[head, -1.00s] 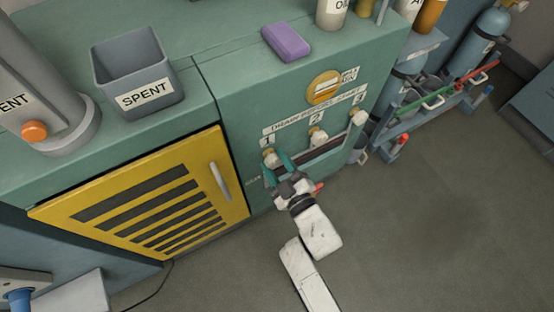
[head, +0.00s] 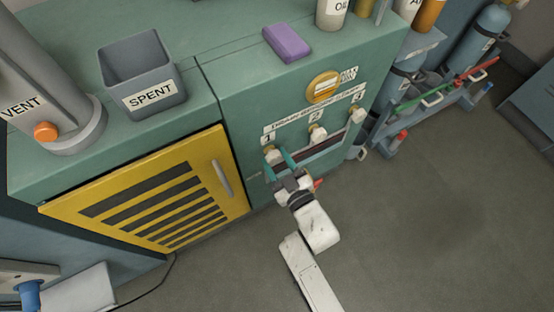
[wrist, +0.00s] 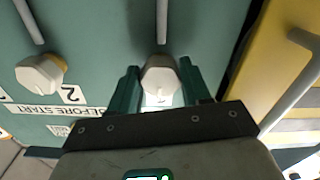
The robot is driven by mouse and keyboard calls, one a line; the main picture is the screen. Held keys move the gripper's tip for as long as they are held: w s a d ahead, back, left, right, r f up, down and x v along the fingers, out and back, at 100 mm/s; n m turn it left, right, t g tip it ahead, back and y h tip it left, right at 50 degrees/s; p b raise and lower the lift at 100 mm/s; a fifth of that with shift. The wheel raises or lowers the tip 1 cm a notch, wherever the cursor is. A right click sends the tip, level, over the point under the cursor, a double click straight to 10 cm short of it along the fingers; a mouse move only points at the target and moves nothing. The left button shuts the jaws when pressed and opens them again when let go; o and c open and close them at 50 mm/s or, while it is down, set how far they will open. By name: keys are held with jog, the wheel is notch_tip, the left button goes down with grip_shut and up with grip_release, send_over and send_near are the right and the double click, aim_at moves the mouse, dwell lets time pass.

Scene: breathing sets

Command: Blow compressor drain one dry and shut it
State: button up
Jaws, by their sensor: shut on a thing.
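The drain one knob (head: 270,152), pale and faceted, sits under the label 1 on the green compressor panel (head: 240,130). My gripper (head: 278,165) is at this knob, its two green fingers on either side of it. In the wrist view the white knob (wrist: 160,79) sits between the fingers of my gripper (wrist: 160,90), which is shut on it. The fingers hide part of the knob's sides. The drain two knob (head: 316,133) and the drain three knob (head: 357,115) are to the right, untouched by my gripper. Drain two's knob also shows in the wrist view (wrist: 38,74).
A yellow slatted door (head: 150,200) with a grey handle is left of my gripper. A grey SPENT bin (head: 150,95), a VENT cylinder (head: 45,95) and a purple block (head: 287,43) stand on top. A cylinder rack (head: 425,105) is at right. Grey floor is open at lower right.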

jog(key=shift+w+d, duration=0.1)
jog(key=shift+w, duration=0.1)
jog(key=o, duration=1.1)
jog(key=shift+c, duration=0.2)
jog(key=shift+s, duration=0.1)
jog(key=p+v, duration=0.2)
jog(key=v, duration=0.8)
jog(key=shift+s+d, duration=0.2)
jog(key=shift+s, duration=0.1)
